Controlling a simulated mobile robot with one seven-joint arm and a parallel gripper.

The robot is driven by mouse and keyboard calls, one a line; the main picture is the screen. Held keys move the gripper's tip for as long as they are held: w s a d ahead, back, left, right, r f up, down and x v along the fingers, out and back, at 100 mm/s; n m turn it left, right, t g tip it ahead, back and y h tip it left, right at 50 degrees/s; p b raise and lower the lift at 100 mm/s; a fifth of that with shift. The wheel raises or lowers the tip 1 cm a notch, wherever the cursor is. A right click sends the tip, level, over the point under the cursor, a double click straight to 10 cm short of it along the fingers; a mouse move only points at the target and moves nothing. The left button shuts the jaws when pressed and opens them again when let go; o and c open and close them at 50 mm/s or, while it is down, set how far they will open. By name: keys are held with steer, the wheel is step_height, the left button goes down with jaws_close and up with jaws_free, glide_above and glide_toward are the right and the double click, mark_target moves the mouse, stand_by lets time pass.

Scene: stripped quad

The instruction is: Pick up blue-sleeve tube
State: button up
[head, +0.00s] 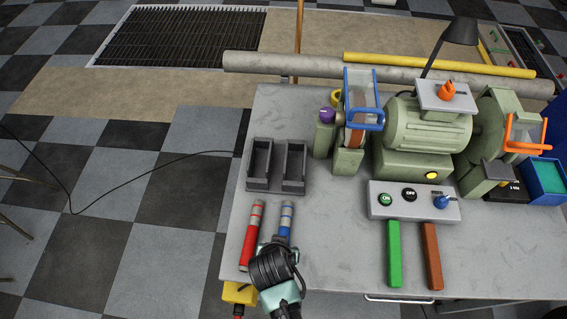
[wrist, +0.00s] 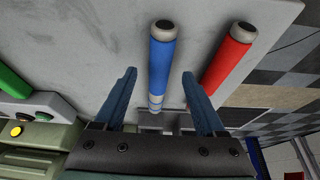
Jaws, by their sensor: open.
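The blue-sleeve tube (head: 286,218) lies on the grey bench near its front left, its near part hidden behind my gripper in the head view. In the wrist view the blue-sleeve tube (wrist: 162,62) lies between the two fingers, with a gap on each side. My gripper (wrist: 160,90) is open and empty, above the tube. In the head view my gripper (head: 275,257) covers the near end of the tube. A red-sleeve tube (head: 251,237) lies just to the left; it shows to the right in the wrist view (wrist: 228,58).
Two dark open holders (head: 275,166) stand beyond the tubes. A green bench grinder (head: 428,130) and a switch box (head: 413,201) stand to the right. Green (head: 394,254) and brown (head: 432,256) bars lie near the front edge. The bench (head: 335,240) is clear between tubes and bars.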

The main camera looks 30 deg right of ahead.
steer(key=shift+x, duration=1.2)
jaws_close()
